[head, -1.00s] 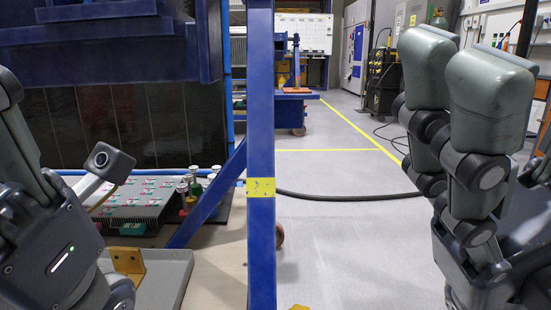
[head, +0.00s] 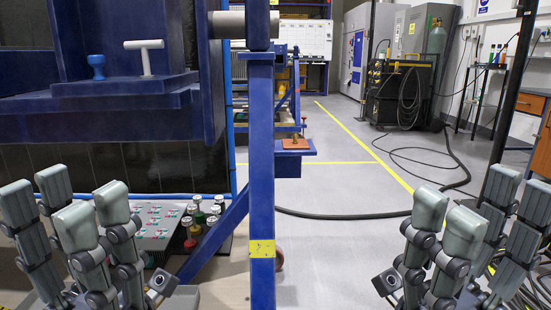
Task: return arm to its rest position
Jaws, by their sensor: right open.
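My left gripper (head: 64,208) is at the lower left of the head view. Its grey padded fingers point up and stand apart, with nothing seen between them. My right gripper (head: 482,208) is at the lower right, also open and empty, with its fingers pointing up. The blue rotary jig (head: 120,102) fills the upper left, above and beyond my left gripper. On its ledge are a blue knob (head: 96,66) and a pale T-shaped handle (head: 145,56). Neither gripper appears to touch the jig. My wrists run out of the picture at the bottom.
A blue post (head: 261,180) with a yellow label stands between my grippers. Behind my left gripper is a board of small parts (head: 158,222) beside several capped pins (head: 200,214). Open grey floor (head: 340,250) lies right of the post, crossed by a black cable (head: 340,215).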

